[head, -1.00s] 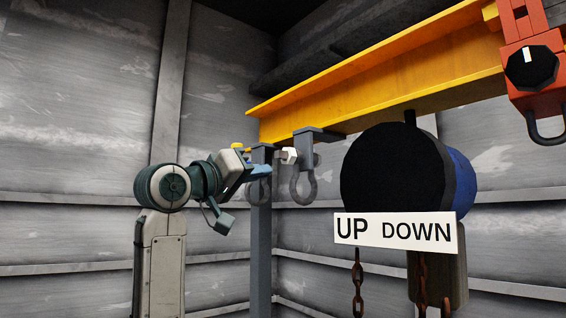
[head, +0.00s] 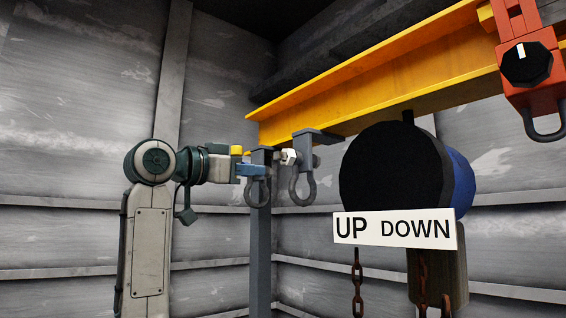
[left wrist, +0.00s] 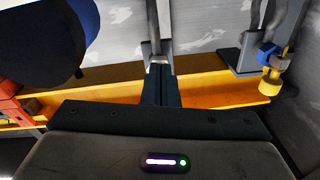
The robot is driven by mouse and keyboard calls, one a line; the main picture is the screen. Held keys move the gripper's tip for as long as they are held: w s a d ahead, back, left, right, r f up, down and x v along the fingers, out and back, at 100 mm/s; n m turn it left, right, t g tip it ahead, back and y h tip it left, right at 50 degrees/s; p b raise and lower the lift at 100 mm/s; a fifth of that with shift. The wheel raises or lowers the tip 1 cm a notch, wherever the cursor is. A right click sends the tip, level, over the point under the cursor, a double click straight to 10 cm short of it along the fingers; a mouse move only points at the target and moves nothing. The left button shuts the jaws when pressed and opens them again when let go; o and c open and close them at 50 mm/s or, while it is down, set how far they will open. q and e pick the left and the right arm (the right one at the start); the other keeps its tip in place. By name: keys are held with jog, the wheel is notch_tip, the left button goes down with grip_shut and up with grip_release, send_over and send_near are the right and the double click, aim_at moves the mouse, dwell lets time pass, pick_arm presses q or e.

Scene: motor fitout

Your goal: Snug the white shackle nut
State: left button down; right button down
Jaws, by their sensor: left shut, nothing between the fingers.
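The white shackle nut (head: 288,157) sits at the side of the right-hand grey shackle (head: 302,180), which hangs under the end of the yellow beam.
A yellow nut (head: 237,150) is beside the left-hand shackle, and it shows in the left wrist view (left wrist: 270,86). The yellow beam (head: 370,80) runs above. A dark hoist drum (head: 395,180) with an UP/DOWN sign (head: 395,230) and chains hangs to the right. A red trolley (head: 530,70) is at far right.

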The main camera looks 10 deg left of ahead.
pick_arm(q)
jog(key=w+d+m+g+p, duration=0.1)
jog(key=w+d+m+p, duration=0.1)
jog(key=w+d+m, duration=0.1)
jog(key=shift+w+d+r+m+p, duration=0.15)
jog(key=shift+w+d+m+p, duration=0.35)
jog(key=shift+w, duration=0.6)
jog(key=shift+a, duration=0.15)
jog(key=shift+r, duration=0.3)
